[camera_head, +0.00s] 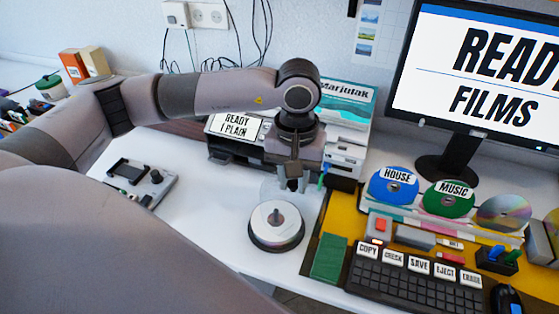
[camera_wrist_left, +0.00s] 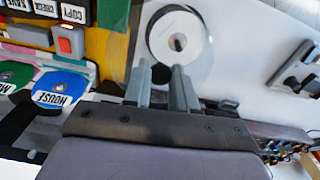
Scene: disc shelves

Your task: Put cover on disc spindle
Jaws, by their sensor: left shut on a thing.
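The disc spindle (camera_head: 276,226) stands on the white desk: a black round base with a stack of white-topped discs and a centre post. A clear cover (camera_head: 271,190) shows faintly just above and behind the stack. My left gripper (camera_head: 292,180) points down and is shut on the cover's top. In the left wrist view the gripper (camera_wrist_left: 165,80) is in front of the spindle (camera_wrist_left: 176,42), and the see-through cover (camera_wrist_left: 137,48) overlaps it. The cover's lower edge is hard to make out, and I cannot tell its exact height. My right gripper is not in view.
A printer-like machine (camera_head: 239,128) stands behind the gripper. A small grey device (camera_head: 140,184) lies to the left. On the right are a yellow mat (camera_head: 318,222), a green block (camera_head: 330,257), a keyboard (camera_head: 410,276) and labelled discs (camera_head: 392,186). Desk left of the spindle is clear.

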